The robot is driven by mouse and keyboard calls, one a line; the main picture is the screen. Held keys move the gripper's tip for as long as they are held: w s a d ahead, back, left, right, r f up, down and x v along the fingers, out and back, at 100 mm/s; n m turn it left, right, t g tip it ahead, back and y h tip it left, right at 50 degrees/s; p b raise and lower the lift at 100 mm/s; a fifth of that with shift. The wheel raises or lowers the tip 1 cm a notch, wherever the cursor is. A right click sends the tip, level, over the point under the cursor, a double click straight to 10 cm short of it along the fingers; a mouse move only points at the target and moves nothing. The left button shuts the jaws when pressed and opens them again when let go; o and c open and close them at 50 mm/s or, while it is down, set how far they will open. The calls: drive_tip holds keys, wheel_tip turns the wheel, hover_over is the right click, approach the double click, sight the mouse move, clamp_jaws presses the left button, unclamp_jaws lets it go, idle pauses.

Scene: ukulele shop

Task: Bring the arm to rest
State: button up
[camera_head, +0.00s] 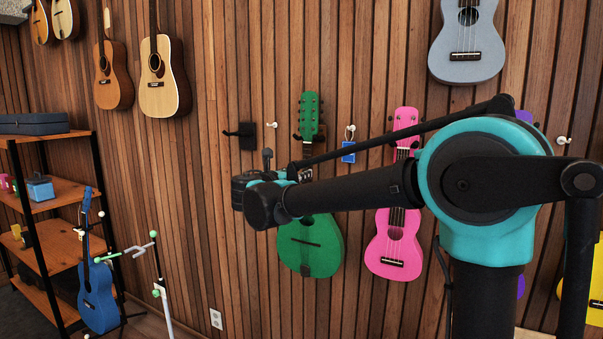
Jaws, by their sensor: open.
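My arm stretches from the right of the head view toward the middle, in front of the wall of instruments. Its end with my gripper (302,170) is near the middle of the picture, in front of the slatted wall. The gripper is small here and partly hidden behind my own wrist. It is open, and I see nothing held in it. A green mandolin-like instrument (311,246) hangs behind the forearm, which hides its middle. I cannot tell the distance between the gripper and the wall.
A pink ukulele (397,240) and a grey ukulele (467,45) hang on the wall. An empty black hook (246,136) is left of the gripper. A blue ukulele (97,290), a stand (160,290) and a wooden shelf (55,245) stand at the left. Bare wall lies between.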

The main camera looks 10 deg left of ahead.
drive_tip(key=v, duration=0.8)
idle(1.0)
